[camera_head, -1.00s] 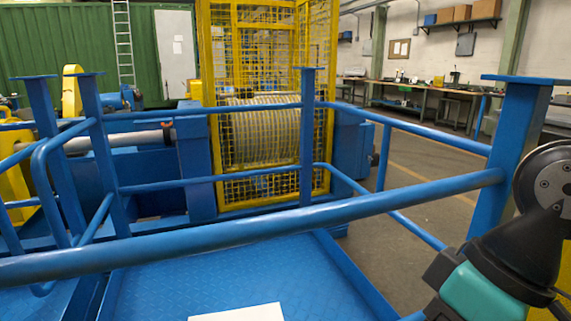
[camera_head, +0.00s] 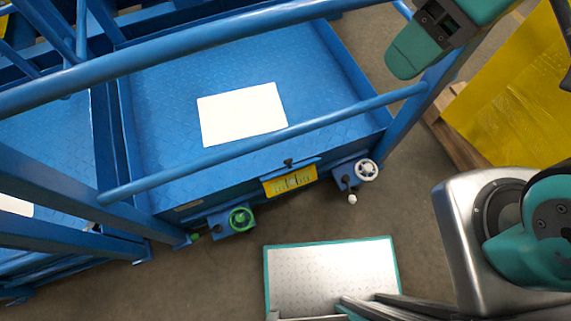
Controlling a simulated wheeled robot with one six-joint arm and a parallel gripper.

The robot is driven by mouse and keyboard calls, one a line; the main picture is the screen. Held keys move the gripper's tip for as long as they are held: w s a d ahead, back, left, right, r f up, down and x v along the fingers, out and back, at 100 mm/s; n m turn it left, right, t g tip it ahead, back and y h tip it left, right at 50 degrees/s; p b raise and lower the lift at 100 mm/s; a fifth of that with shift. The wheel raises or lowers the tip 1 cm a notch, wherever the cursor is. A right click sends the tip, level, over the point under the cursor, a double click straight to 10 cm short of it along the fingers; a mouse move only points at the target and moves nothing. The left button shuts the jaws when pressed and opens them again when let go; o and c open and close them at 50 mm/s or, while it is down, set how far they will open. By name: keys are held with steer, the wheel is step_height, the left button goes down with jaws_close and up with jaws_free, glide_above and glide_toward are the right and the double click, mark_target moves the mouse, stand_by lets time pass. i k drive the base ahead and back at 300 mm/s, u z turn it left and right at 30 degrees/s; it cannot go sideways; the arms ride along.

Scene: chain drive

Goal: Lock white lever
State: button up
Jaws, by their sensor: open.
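The white lever (camera_head: 352,198) is a short lever with a round white knob. It sticks out low on the front right of the blue platform (camera_head: 350,75), just below a white handwheel (camera_head: 366,170). Whether it is locked cannot be read at this size. My gripper (camera_head: 440,25), black with teal parts, shows in part at the top right, cut by the frame edge. It is open, holds nothing visible, and is well apart from the lever.
A green handwheel (camera_head: 240,219) and a yellow scale plate (camera_head: 290,180) sit on the same front edge. A blue rail (camera_head: 270,141) crosses above the platform. A white sheet (camera_head: 242,113) lies on it. A yellow object (camera_head: 515,90) on a wooden pallet stands at right.

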mark_target(345, 180)
steer(key=u, duration=1.95)
steer(key=k, duration=1.4)
steer(key=z, duration=1.35)
